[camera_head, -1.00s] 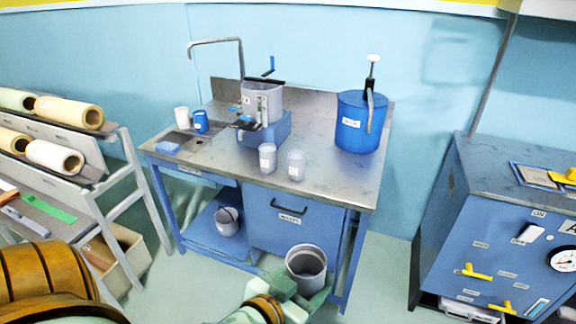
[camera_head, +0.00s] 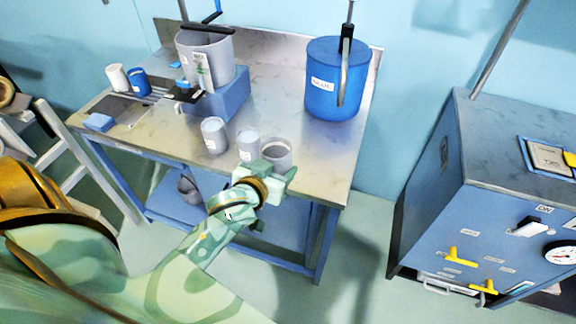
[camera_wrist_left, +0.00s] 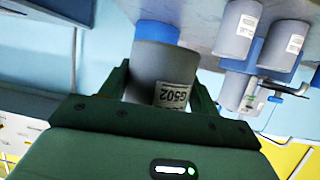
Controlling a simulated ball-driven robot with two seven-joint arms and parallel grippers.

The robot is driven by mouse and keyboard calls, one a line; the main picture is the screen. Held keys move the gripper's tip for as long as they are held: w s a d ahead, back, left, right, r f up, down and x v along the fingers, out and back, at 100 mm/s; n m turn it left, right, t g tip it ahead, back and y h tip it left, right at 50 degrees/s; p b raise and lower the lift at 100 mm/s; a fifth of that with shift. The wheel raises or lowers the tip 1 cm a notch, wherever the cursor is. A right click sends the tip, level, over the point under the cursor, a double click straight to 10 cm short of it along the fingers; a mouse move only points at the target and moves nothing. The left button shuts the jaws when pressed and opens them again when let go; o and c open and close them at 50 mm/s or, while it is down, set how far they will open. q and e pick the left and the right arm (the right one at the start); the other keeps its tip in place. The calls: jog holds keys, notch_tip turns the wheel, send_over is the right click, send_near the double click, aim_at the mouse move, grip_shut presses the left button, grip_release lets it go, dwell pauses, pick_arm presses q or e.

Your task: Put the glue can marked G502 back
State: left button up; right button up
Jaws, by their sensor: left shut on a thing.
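My left gripper (camera_head: 270,174) is shut on a grey can (camera_head: 277,153) at the front edge of the workbench (camera_head: 325,150). In the left wrist view the can (camera_wrist_left: 160,70) sits between the dark green fingers, and its white label reads G502. The can looks upright and open at the top in the head view. I cannot tell whether its base touches the bench. Two similar grey cans, one (camera_head: 214,136) further left and one (camera_head: 248,145) right beside the held can, stand on the bench. My right gripper is not in view.
A blue drum (camera_head: 335,85) with a pump stands at the back right of the bench. A grey mixing pot (camera_head: 205,60) is on a blue stand at the back. A white cup (camera_head: 116,77), a blue cup (camera_head: 138,82) and a blue sponge (camera_head: 98,122) are at the left. A blue cabinet (camera_head: 470,200) stands right.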

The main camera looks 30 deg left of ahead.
aim_at(283, 154)
pick_arm(q)
jog(key=w+a+f+b, duration=0.1)
jog(key=w+f, duration=0.1)
jog(key=w, duration=0.1)
jog(key=w+a+f+b, duration=0.1)
jog(key=w+f+b, duration=0.1)
jog(key=w+f, duration=0.1)
jog(key=w+a+f+b, duration=0.1)
jog(key=w+a+f, duration=0.1)
jog(key=w+f, duration=0.1)
jog(key=shift+w+a+f+b, duration=0.1)
jog(key=shift+w+b, duration=0.2)
jog(key=shift+w, duration=0.55)
jog(key=shift+w+a+f, duration=0.1)
jog(key=shift+w+f, duration=0.25)
jog(key=shift+w, duration=0.1)
jog(key=shift+w+a+f+b, duration=0.1)
jog(key=shift+w+f+b, duration=0.1)
jog(key=shift+f+b, duration=0.15)
notch_tip(283, 154, down, 3)
jog(key=shift+w+f+b, duration=0.1)
jog(key=shift+f+b, duration=0.1)
jog(key=shift+b, duration=0.75)
jog(key=shift+r, duration=0.15)
